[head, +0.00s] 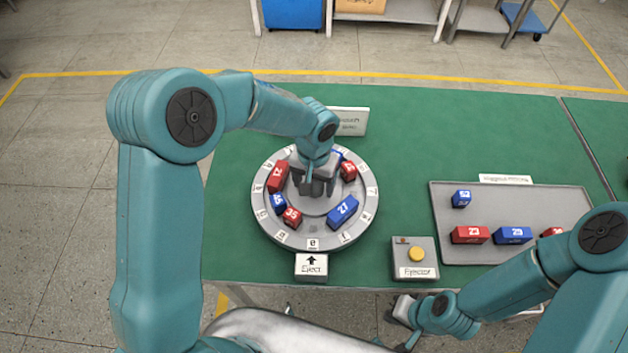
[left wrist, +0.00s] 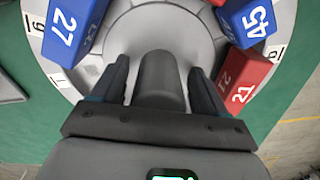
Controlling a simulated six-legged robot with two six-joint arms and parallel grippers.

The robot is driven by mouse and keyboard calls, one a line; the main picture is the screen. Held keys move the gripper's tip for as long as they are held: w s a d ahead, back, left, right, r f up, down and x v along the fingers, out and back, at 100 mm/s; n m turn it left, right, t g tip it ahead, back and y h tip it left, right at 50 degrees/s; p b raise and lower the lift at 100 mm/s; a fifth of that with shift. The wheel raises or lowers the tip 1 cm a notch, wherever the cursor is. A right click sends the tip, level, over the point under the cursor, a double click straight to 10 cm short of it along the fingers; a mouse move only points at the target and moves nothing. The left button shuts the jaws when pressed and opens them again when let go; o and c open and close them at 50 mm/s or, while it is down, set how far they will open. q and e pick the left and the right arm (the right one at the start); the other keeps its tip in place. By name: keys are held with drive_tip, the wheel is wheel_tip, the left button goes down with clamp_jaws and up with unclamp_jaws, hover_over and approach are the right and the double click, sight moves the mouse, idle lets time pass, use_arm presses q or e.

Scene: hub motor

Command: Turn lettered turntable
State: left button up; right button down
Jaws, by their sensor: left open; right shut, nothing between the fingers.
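The round grey turntable (head: 313,222) sits on the green table with lettered tags on its rim; the "e" tag (head: 313,244) faces the Eject sign (head: 311,266). Red and blue numbered blocks stand on it, among them a blue 27 (head: 342,212), a red 35 (head: 292,216) and a blue 45 (head: 278,203). My left gripper (head: 315,190) is over its centre, open. In the left wrist view its fingers (left wrist: 158,75) stand either side of a dark round knob (left wrist: 160,80), with gaps showing. My right gripper (head: 402,318) is shut and empty below the table's front edge.
An ejector box (head: 414,271) with a yellow button (head: 417,254) stands right of the turntable. A grey tray (head: 450,210) with several numbered blocks is further right, partly behind my right arm. A white sign (head: 352,121) stands behind the turntable.

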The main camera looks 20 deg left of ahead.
use_arm(q)
drive_tip(key=shift+s+r, duration=0.1)
drive_tip(key=shift+s, duration=0.05)
drive_tip(key=shift+d, duration=0.1)
drive_tip(key=shift+c, duration=1)
clamp_jaws()
